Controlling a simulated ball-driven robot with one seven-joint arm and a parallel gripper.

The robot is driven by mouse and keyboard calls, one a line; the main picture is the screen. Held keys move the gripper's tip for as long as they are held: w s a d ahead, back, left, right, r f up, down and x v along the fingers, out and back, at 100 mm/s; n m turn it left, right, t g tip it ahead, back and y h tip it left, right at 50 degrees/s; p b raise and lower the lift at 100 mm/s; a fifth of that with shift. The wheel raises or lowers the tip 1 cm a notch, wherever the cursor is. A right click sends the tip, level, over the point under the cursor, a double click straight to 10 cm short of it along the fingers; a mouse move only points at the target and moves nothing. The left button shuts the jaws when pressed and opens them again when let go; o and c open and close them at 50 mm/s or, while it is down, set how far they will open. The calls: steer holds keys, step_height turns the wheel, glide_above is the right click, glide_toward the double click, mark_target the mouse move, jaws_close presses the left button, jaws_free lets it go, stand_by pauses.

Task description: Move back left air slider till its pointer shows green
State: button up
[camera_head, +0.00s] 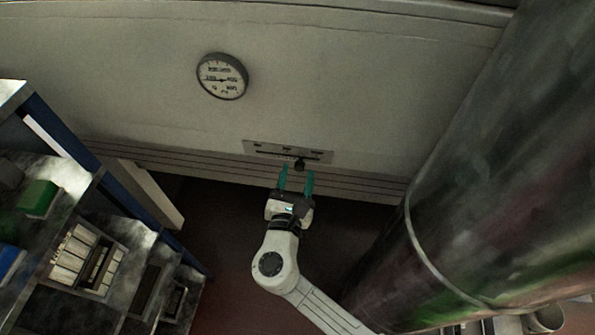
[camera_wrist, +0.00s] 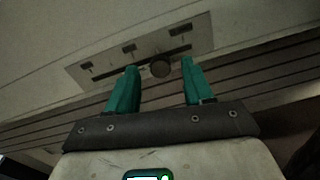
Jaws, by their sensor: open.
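The air slider is a pale plate (camera_head: 262,149) on the wall panel with a dark slot and a dark round knob (camera_head: 299,165) right of the slot's middle. In the wrist view the plate (camera_wrist: 98,70) shows several small dark marks, and the knob (camera_wrist: 160,68) appears between and beyond the fingertips. My gripper (camera_head: 296,172) is open, its two teal fingers pointing at the knob. In the wrist view my gripper (camera_wrist: 159,63) holds nothing; whether a finger touches the knob is unclear. No green pointer mark can be made out on the plate.
A round dial gauge (camera_head: 222,76) hangs on the wall above left. A shelf rack (camera_head: 75,195) with a green box (camera_head: 38,198) and a tray of pale blocks (camera_head: 118,262) stands at left. A large dark cylinder (camera_head: 500,170) fills the right side.

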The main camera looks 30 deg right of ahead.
steer(key=shift+w+d, duration=0.3)
steer(key=shift+w, duration=0.1)
jaws_close()
stand_by(0.4)
